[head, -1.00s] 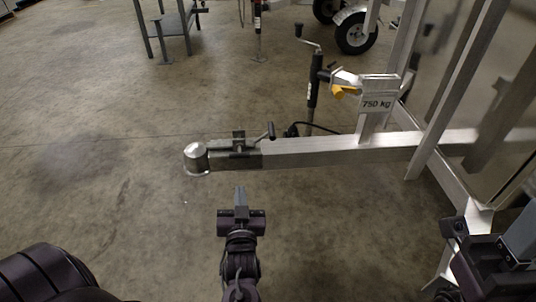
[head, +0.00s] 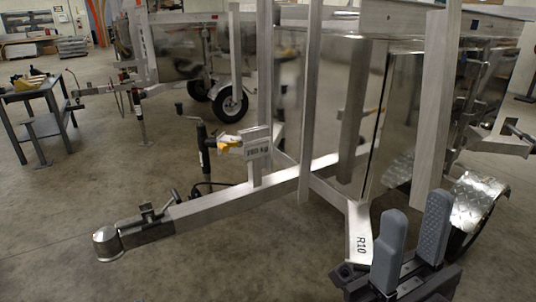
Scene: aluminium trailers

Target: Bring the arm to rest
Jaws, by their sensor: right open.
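My right gripper (head: 412,240) is at the lower right of the head view. Its two grey fingers point up and stand apart, with nothing between them. It is in front of the aluminium trailer's frame, near the bracket marked R10 (head: 361,243). I cannot tell whether it touches the trailer. The trailer's drawbar (head: 240,203) runs to the lower left and ends in a rounded coupling (head: 107,243). My left gripper is not in the head view.
A jack (head: 203,150) with a crank stands beside the drawbar. A wheel with a tread-plate fender (head: 478,200) is at the right. A table (head: 38,110) stands at the left, and another trailer (head: 175,45) is behind. Bare concrete floor (head: 60,200) lies at the left.

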